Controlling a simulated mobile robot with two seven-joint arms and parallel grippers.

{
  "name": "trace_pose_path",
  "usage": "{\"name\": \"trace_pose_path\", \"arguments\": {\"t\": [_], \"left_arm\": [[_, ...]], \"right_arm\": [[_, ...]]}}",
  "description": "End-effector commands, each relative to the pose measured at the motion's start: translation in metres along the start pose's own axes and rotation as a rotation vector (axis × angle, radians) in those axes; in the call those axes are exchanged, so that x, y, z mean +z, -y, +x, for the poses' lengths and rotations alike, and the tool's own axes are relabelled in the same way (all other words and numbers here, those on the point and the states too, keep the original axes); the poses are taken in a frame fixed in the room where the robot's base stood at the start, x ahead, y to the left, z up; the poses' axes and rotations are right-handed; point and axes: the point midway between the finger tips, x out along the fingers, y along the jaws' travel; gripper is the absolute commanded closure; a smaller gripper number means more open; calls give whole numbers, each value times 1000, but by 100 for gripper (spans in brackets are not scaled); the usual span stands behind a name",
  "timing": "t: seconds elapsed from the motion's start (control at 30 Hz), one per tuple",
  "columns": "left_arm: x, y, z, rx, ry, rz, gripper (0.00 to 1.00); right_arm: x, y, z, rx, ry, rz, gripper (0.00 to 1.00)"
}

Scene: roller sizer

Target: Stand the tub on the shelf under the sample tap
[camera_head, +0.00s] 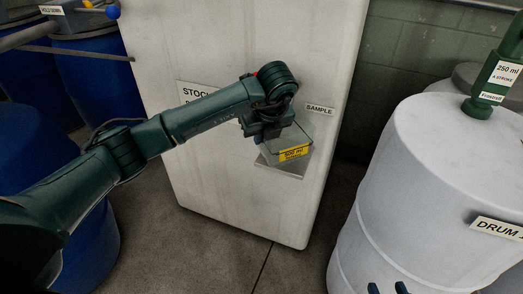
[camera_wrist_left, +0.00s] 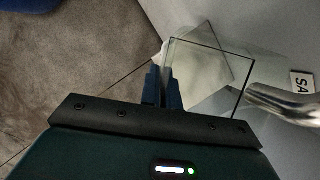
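The clear, square tub (camera_head: 293,153) has a yellow 500 ml label and is close to upright in front of the white tank. My left gripper (camera_head: 268,130) is shut on its wall; in the left wrist view the fingers (camera_wrist_left: 162,88) pinch the near side of the tub (camera_wrist_left: 240,66). The small grey shelf (camera_head: 281,171) is just below the tub; whether they touch I cannot tell. The metal sample tap (camera_wrist_left: 280,103) reaches to the tub's rim in the wrist view; my arm hides it in the head view. My right gripper (camera_head: 387,288) shows only two separated fingertips.
A SAMPLE sign (camera_head: 320,109) is on the tank (camera_head: 235,50), right of my left gripper. A white drum (camera_head: 440,150) with a green pump (camera_head: 493,75) stands at the right. Blue drums (camera_head: 92,70) stand at the left. Bare floor (camera_head: 200,240) lies in front.

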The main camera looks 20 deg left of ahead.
Motion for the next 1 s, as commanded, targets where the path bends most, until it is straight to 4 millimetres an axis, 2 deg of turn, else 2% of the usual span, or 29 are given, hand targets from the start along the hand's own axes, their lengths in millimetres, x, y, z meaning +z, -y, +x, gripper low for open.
{"name": "trace_pose_path", "arguments": {"t": [0.37, 0.73, 0.8, 1.0], "left_arm": [[-17, 1, 46, 2, -1, -2, 100], [-18, 2, 50, 0, 0, -2, 100], [-18, 2, 49, 0, 0, -2, 92], [-18, 2, 49, 1, 0, -2, 75]], "right_arm": [[9, 2, 4, -7, 13, -19, 64], [12, 2, 6, -10, 13, -28, 64], [10, 3, 7, -12, 13, -31, 64], [9, 3, 7, -12, 10, -31, 64]]}}
